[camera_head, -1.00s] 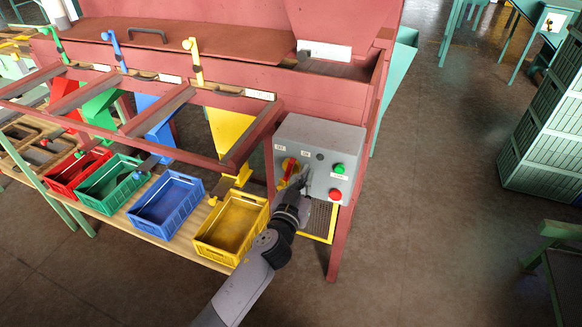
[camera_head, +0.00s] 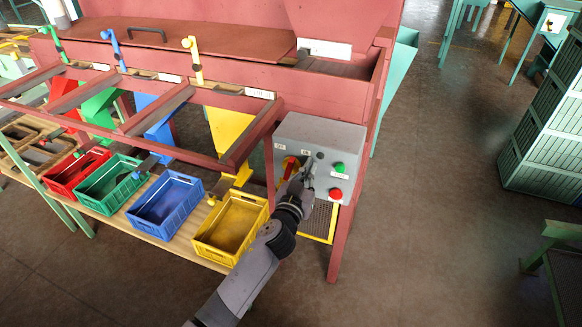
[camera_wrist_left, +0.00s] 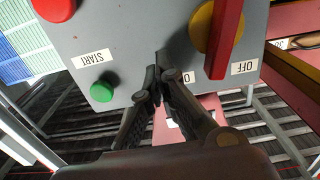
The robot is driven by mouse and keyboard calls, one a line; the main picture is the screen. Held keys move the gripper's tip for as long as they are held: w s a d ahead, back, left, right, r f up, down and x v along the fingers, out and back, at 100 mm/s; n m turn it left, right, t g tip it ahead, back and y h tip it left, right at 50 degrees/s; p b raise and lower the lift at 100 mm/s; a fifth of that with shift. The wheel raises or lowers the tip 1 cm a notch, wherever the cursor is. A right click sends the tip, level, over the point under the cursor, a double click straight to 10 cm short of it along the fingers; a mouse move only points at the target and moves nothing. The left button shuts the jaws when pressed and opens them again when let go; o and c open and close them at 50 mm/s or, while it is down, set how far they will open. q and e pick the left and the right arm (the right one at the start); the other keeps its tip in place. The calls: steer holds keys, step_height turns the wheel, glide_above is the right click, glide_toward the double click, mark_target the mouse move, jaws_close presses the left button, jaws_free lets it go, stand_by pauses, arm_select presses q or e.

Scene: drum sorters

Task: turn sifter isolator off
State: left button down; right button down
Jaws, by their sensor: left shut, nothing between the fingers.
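The sifter isolator is a red handle on a yellow disc (camera_head: 290,163) on the front of a grey control box (camera_head: 325,135). My left gripper partly covers it in the head view. In the left wrist view the red handle (camera_wrist_left: 227,35) stands slightly tilted, its near end between the OFF label (camera_wrist_left: 244,66) and the ON label (camera_wrist_left: 182,77). My left gripper (camera_head: 308,173) is shut and empty, close to the box face. In the wrist view its fingertips (camera_wrist_left: 158,70) are left of the handle, apart from it. My right gripper is not in view.
A green START button (camera_wrist_left: 102,89) and a red button (camera_head: 335,194) are on the same box. Yellow (camera_head: 232,258) and blue (camera_head: 160,235) crates stand on a wooden shelf below left of the box.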

arm_select(q)
steer(key=shift+w+d, duration=0.15)
steer(key=shift+w, duration=0.4)
steer(key=shift+s, duration=0.1)
steer(key=shift+s+a, duration=0.25)
steer(key=shift+s, duration=0.45)
